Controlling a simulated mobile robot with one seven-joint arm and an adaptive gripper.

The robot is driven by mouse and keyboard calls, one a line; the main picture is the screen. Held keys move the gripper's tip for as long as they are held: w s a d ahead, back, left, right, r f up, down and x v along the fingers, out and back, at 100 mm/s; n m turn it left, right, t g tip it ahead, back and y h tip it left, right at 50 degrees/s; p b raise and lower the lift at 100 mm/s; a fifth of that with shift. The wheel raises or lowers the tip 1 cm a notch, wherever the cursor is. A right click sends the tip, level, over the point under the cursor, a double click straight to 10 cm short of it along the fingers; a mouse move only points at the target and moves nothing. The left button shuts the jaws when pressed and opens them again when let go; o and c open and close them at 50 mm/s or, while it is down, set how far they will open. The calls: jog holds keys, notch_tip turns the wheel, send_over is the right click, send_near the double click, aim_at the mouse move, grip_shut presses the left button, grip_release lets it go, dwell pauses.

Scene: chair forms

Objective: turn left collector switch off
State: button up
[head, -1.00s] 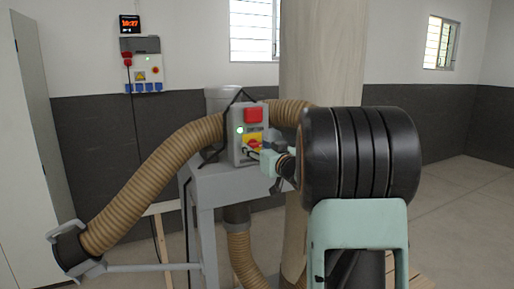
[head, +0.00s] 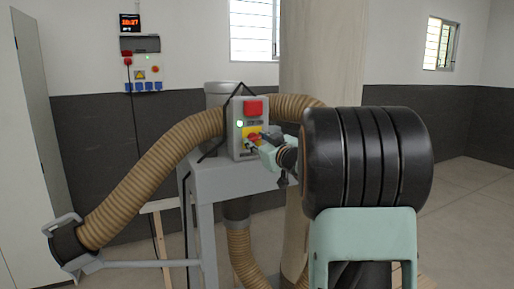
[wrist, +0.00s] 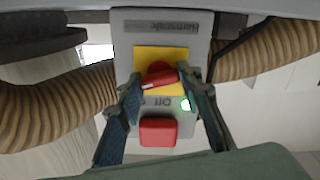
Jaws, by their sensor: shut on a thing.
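The collector switch is a red rotary knob (wrist: 160,75) on a yellow plate (wrist: 150,53) on a grey control box (head: 236,147). The wrist view shows the box upside down, with an "Off" label beside the plate. The knob's pale-marked grip bar is tilted. My gripper (wrist: 160,88) has its fingers on both sides of the knob and is shut on it. In the head view, my gripper (head: 255,145) partly hides the knob. A green light (head: 240,124) on the box is lit. A red square button (head: 253,107) is on the same box.
Ribbed tan hoses (head: 150,175) curve around both sides of the box. The box stands on a grey metal frame (head: 215,181). A pale column (head: 320,60) rises behind my arm. A wall panel (head: 141,65) hangs at the back left.

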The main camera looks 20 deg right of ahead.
jog(key=n+b, duration=0.8)
jog(key=n, duration=0.3)
jog(key=shift+f+n, duration=0.15)
jog(key=shift+n, duration=0.15)
jog(key=shift+n+b, duration=0.8)
jog(key=shift+n, duration=0.8)
jog(key=o, duration=1.2)
jog(key=shift+c, duration=0.2)
jog(key=s, duration=1.2)
jog(key=shift+d, duration=0.25)
